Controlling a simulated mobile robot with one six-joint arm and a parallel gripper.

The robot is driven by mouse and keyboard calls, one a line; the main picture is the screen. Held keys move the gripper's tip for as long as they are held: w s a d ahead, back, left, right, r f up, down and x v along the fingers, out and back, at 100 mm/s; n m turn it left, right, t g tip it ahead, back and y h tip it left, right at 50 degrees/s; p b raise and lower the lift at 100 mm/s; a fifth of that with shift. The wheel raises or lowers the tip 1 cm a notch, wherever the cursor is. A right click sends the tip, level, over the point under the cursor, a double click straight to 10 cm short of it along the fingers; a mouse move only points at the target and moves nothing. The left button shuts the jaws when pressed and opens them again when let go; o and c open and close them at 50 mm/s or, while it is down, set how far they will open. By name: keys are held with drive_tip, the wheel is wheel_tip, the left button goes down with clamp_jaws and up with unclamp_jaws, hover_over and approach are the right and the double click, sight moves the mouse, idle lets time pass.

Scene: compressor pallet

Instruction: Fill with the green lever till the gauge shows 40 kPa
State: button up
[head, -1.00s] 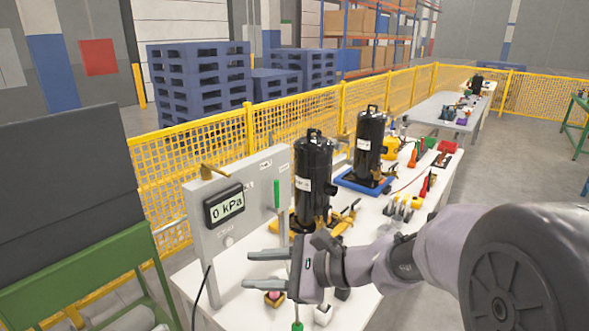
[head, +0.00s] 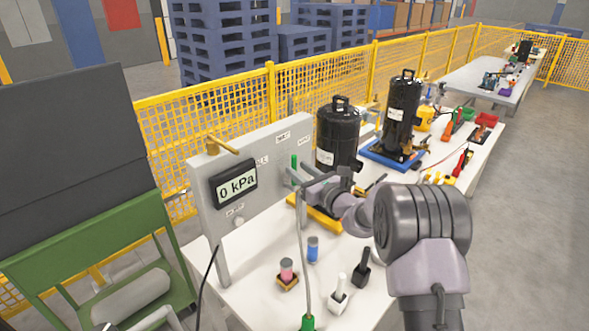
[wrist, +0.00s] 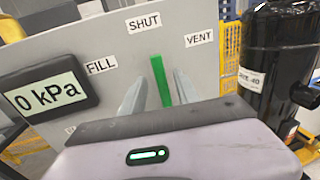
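The grey panel (head: 212,222) carries a gauge (head: 236,186) that reads 0 kPa. The green lever (head: 294,161) stands nearly upright on the panel. In the wrist view the green lever (wrist: 161,80) points up towards the SHUT label (wrist: 144,22), with the FILL label (wrist: 101,66) to its left and the VENT label (wrist: 199,38) to its right. My gripper (wrist: 160,88) is open, with one finger on each side of the lever and gaps showing. The lever's lower end is hidden behind my gripper body. The gauge (wrist: 43,96) also shows 0 kPa there.
A black compressor (head: 338,138) stands just right of the panel, close to my gripper. A second one (head: 402,115) is on a blue base behind it. Small bottles, including a blue one (head: 313,249), and a hose (head: 303,250) are on the white table (head: 250,275) in front.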

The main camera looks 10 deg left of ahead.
sight(296, 167)
drive_tip(key=shift+x, duration=1.55)
clamp_jaws()
